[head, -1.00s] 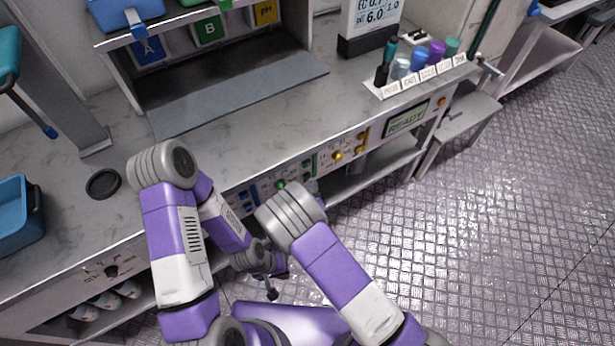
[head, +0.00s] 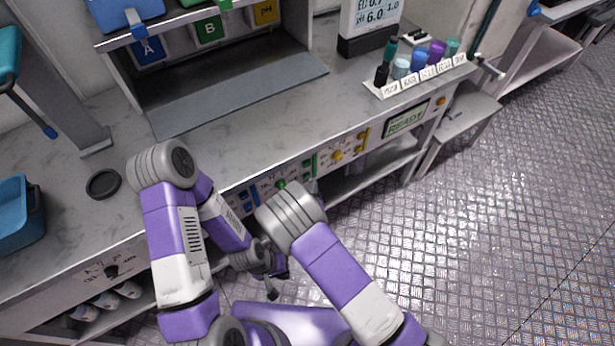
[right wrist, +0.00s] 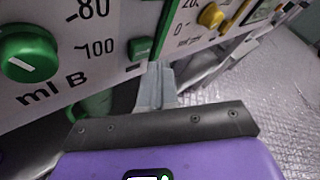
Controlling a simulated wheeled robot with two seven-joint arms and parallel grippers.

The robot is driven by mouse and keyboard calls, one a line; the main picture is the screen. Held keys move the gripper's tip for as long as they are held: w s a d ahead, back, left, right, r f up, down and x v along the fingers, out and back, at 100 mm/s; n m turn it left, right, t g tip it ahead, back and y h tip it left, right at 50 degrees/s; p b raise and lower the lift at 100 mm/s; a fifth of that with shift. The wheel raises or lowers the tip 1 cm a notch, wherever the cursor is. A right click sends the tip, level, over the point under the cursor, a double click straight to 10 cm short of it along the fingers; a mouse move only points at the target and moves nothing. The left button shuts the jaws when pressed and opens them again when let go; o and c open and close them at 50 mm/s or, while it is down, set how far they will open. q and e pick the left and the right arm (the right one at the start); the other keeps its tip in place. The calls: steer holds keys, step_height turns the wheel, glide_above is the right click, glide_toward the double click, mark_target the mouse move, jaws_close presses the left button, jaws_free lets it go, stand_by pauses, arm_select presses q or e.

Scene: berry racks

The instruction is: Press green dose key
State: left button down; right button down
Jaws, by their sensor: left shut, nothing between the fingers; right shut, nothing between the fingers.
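The green dose key (right wrist: 142,48) is a small green block on the front panel in the right wrist view, right of the green dial (right wrist: 28,57) and the "ml B" print. My right gripper (right wrist: 156,72) is shut and empty. Its grey fingertips are at the key's lower right edge; I cannot tell whether they touch it. In the head view my right arm hides that gripper; a green strip (head: 309,165) shows on the panel above the arm. My left gripper (head: 272,293) is shut and empty, low in front of the bench.
The panel also carries a yellow dial (head: 337,156) and a display (head: 407,118) reading READY. Above are the worktop (head: 250,125), a rack of small bottles (head: 420,80) and a blue bin (head: 20,213). The floor at right is clear.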

steer(key=shift+w+a, duration=0.25)
steer(key=shift+w, duration=0.1)
steer(key=shift+w+a, duration=0.25)
steer(key=shift+w, duration=0.1)
stand_by(1.1)
steer(key=shift+s, duration=0.1)
steer(key=shift+s+d, duration=0.5)
steer(key=shift+s, duration=0.15)
steer(key=s+d, duration=0.1)
steer(key=s, duration=0.1)
steer(key=s+d+p, duration=0.1)
steer(key=s+d, duration=0.1)
stand_by(0.5)
stand_by(0.6)
